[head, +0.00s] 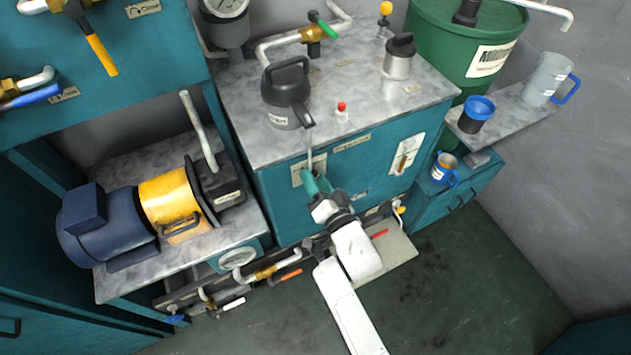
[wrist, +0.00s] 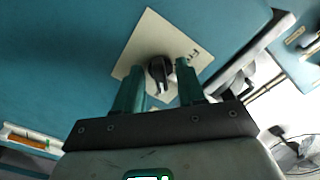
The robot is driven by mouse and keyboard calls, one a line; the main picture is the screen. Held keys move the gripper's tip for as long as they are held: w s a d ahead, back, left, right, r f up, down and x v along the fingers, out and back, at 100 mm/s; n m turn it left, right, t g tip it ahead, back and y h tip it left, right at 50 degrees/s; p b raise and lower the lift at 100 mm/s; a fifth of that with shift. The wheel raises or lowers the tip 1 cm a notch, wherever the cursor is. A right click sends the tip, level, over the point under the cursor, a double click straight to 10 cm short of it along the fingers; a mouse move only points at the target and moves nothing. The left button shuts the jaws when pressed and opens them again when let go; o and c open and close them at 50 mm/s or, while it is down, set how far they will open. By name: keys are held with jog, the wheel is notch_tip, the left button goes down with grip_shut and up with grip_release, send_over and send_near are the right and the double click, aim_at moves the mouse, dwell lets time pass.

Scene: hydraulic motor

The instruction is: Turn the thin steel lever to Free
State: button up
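A thin steel lever (head: 309,158) stands up against a pale plate (head: 297,177) on the teal cabinet front in the head view. In the wrist view the pale plate (wrist: 150,33) carries a dark round hub (wrist: 159,69), with small lettering on its right side too blurred to read for certain. The steel rod is not clear in that view. My gripper (head: 316,181) is at the plate, its green fingers pointing at it. In the wrist view my gripper (wrist: 159,82) is open, with one finger on each side of the hub. I cannot tell whether either finger touches it.
The counter (head: 345,135) above holds a dark jug (head: 287,92) and a red button (head: 341,112). A gauge plate (head: 405,153) is on the cabinet front to the right. The floor (head: 450,280) at the right is clear.

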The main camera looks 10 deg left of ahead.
jog(key=shift+c, duration=0.3)
grip_shut()
jog(key=shift+d+f+n+b, duration=0.1)
jog(key=shift+n+b, duration=2.7)
jog(key=shift+n, duration=6.2)
